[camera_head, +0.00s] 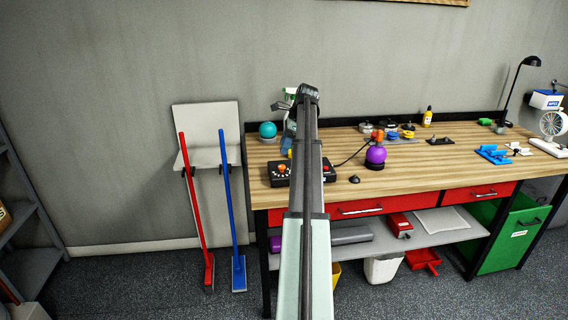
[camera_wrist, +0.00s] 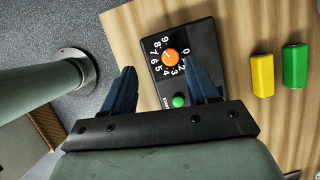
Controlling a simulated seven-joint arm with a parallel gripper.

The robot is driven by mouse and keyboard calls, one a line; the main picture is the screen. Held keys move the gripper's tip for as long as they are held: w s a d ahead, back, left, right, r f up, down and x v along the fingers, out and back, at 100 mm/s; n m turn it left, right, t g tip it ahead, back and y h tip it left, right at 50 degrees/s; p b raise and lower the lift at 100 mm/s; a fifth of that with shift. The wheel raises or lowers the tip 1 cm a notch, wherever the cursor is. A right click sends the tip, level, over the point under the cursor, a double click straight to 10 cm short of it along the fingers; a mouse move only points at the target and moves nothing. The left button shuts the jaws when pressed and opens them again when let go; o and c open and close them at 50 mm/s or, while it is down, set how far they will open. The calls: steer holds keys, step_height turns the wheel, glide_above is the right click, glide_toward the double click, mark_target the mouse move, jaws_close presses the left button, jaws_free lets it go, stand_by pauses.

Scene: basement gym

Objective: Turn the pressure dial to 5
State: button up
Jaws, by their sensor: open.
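In the wrist view, a black control box (camera_wrist: 200,62) lies on the wooden bench top and carries an orange dial (camera_wrist: 170,57) ringed by white digits. The dial's pointer is too small to read for certain. A green button (camera_wrist: 178,100) sits on the box nearer my gripper. My gripper (camera_wrist: 160,72) is open and empty, with its two dark blue fingers apart and the dial between and slightly beyond their tips in the picture. I cannot tell the height gap. In the head view, a black box (camera_head: 276,181) with an orange knob (camera_head: 282,168) shows partly behind my arm.
In the wrist view, a yellow cylinder (camera_wrist: 262,75) and a green cylinder (camera_wrist: 295,64) lie right of the box. In the head view, a purple ball-shaped object (camera_head: 376,154) and a small dark object (camera_head: 354,180) stand right of my arm. A teal ball (camera_head: 267,130) is at left.

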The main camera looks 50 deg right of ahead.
mark_target(282, 166)
steer(key=s+d+r+m, duration=0.2)
steer(key=s+d+r, duration=0.1)
steer(key=d, duration=0.1)
steer(key=x, duration=1.3)
steer(key=shift+w+a, duration=0.2)
steer(key=shift+a, duration=0.15)
steer(key=c, duration=1)
